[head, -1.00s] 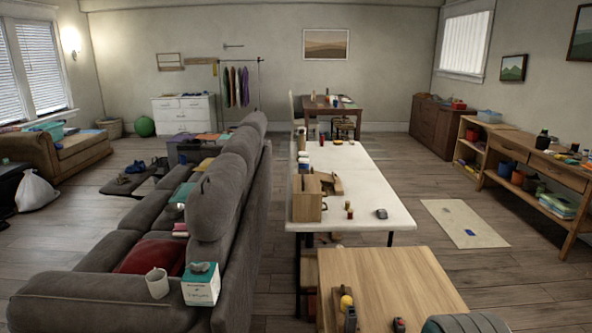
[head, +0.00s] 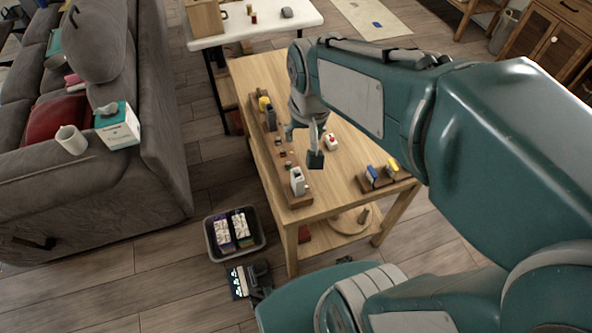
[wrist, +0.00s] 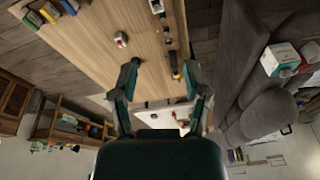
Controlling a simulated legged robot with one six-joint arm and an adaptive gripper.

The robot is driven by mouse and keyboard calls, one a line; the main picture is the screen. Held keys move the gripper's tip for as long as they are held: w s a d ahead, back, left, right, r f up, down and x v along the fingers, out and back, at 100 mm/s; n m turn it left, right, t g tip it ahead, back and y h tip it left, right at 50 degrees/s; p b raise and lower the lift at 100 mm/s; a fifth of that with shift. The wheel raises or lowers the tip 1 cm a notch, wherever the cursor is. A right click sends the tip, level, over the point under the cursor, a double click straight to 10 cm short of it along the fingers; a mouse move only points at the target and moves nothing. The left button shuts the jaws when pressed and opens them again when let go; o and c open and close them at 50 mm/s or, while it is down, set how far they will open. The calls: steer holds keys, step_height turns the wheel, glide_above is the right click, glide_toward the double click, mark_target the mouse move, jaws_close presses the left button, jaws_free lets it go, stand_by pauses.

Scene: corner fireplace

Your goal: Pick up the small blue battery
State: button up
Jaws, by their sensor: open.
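My gripper (head: 303,146) is open and empty above the wooden table (head: 345,110), pointing down over its left half. In the wrist view its two fingers (wrist: 160,70) stand apart with the table beyond them. I cannot clearly pick out the small blue battery. A small blue block (head: 372,174) sits upright beside a yellow one in a wooden holder at the table's front right; I cannot tell whether it is the battery. It also seems to show at the wrist view's top left (wrist: 69,6). Part of the tabletop is hidden behind my arm.
A long wooden rack (head: 283,172) along the table's left edge holds several small items, including a white one (head: 297,181). A red and white object (head: 331,142) lies mid-table. A bin (head: 234,234) stands on the floor, left of the table. The grey sofa (head: 150,160) is farther left.

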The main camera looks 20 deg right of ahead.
steer(key=w+f+m+g, duration=0.2)
steer(key=w+f+g, duration=0.1)
steer(key=w+f, duration=0.55)
glide_above(297, 170)
step_height(297, 170, down, 6)
step_height(297, 170, down, 6)
steer(key=shift+r, duration=0.1)
jaws_close()
